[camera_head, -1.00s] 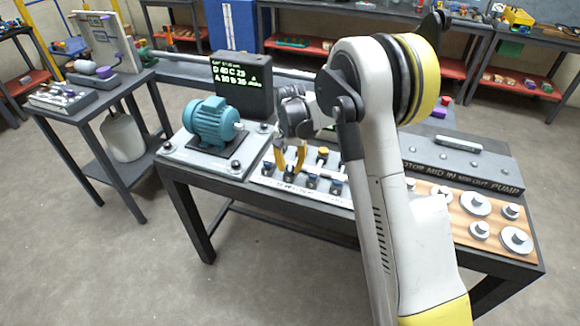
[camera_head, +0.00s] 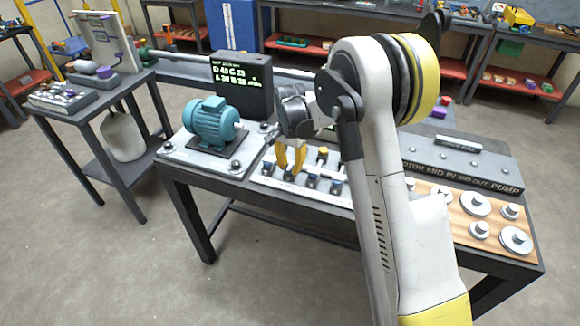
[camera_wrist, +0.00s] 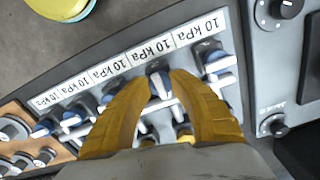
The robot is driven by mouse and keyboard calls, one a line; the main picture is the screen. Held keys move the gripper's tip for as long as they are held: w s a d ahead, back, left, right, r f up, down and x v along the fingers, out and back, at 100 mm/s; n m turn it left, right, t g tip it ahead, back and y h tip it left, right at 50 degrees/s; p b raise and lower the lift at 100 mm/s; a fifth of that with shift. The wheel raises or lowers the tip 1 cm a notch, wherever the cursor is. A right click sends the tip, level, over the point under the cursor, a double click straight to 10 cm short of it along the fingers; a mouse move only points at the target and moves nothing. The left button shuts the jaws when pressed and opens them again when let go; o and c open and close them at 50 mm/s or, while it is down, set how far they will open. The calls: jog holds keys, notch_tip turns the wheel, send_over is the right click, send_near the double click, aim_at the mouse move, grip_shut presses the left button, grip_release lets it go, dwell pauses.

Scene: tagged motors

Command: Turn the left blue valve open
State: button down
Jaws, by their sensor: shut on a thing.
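Several blue valves stand in a row on a light manifold panel in front of 10 kPa labels. In the wrist view, my gripper (camera_wrist: 159,88) has its yellow fingers on both sides of one blue valve (camera_wrist: 160,84), second from the motor end, closed on its knob. The blue valve at the motor end (camera_wrist: 214,60) stands free, just right of the fingers there; it is the leftmost in the head view (camera_head: 267,167). In the head view my gripper (camera_head: 290,170) points down at the row, and its fingers partly hide the held valve.
A teal motor (camera_head: 212,122) on a plate stands left of the panel. A black display box (camera_head: 242,84) with green text is behind. A yellow-topped valve (camera_head: 323,151) stands in the back row. A wooden board (camera_head: 458,222) with metal discs lies to the right.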

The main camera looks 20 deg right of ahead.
aim_at(290, 167)
jog(key=c, duration=1.1)
grip_release()
notch_tip(290, 167, up, 12)
